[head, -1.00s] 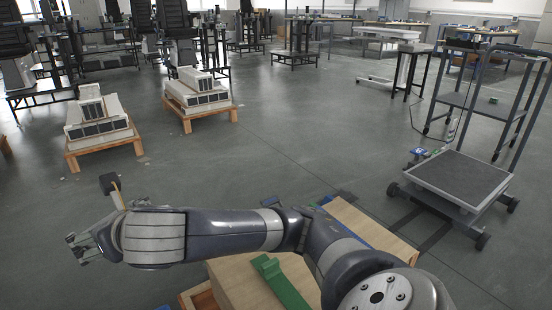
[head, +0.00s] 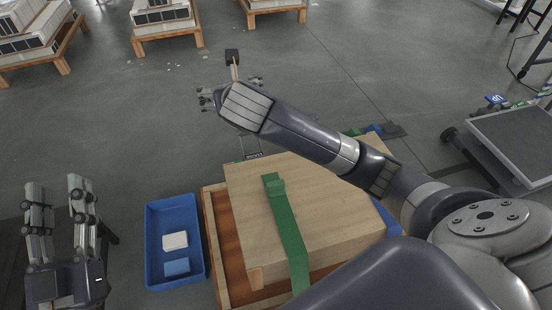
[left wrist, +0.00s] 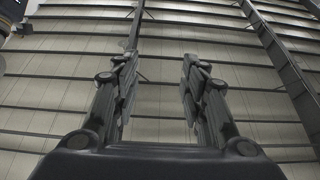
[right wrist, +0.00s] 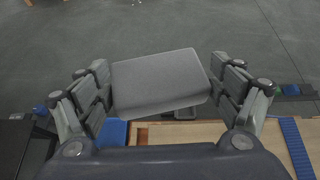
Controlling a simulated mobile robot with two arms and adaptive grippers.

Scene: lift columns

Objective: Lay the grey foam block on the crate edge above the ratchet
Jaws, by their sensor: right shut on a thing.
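My right gripper (head: 232,94) is out past the far left corner of the wooden crate (head: 320,192), mostly hidden by its own wrist in the head view. The right wrist view shows it shut on the grey foam block (right wrist: 160,82), with a finger at each side. The block is slightly tilted there and held above the floor. The block cannot be made out in the head view. A small dark grey fitting (head: 254,155), perhaps the ratchet, is at the crate's far edge. My left gripper (head: 82,190) is at the lower left, pointing up, open and empty.
A green strap (head: 285,225) lies across the crate top. A blue tray (head: 153,225) with a white block (head: 174,240) and a blue block (head: 177,266) stands left of the crate. A grey-topped cart (head: 515,140) stands at right.

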